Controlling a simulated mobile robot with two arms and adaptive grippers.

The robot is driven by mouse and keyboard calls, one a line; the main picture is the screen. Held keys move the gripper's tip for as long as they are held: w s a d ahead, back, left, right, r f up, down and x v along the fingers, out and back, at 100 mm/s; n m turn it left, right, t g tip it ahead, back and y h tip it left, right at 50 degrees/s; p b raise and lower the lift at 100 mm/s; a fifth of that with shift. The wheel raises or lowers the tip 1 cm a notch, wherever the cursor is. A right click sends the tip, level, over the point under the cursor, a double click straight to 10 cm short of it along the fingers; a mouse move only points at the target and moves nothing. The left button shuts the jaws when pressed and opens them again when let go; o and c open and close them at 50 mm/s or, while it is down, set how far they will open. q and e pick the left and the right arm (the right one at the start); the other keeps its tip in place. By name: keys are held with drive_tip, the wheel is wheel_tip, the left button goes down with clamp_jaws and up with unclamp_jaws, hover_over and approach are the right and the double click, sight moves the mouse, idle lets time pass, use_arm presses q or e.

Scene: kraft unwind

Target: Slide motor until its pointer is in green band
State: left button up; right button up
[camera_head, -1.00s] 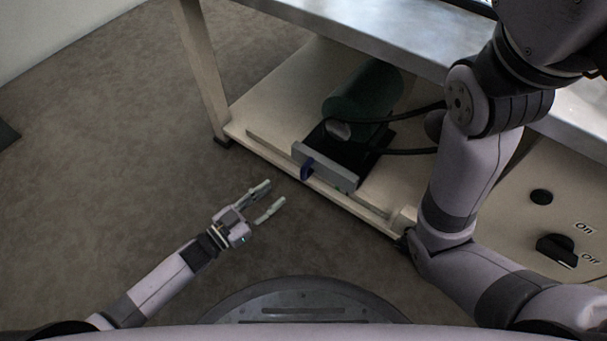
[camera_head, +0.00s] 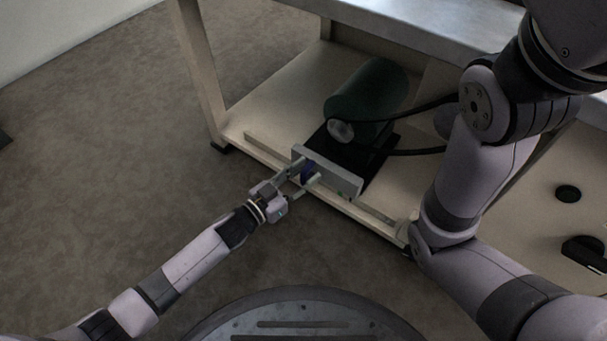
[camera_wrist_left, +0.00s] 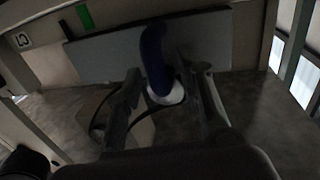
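The motor (camera_head: 375,88) is a dark green cylinder on a black base, on the lower shelf of the bench. A grey plate (camera_head: 342,182) is at the base's front, with a blue handle (camera_head: 307,172) standing out from it. A small green mark shows on the rail near the plate's right end in the head view, and in the left wrist view (camera_wrist_left: 85,18). My right gripper is out of view.
A pale rail (camera_head: 268,150) runs along the shelf's front edge. Black belts or cables run from the motor to the right. A bench leg (camera_head: 196,70) stands at the left. A black knob (camera_head: 583,252) is on the right panel.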

use_arm(q)
drive_tip(key=shift+s, duration=0.1)
clamp_jaws()
drive_tip(key=shift+s+d, duration=0.1)
drive_tip(key=shift+d, duration=0.05)
idle(0.3)
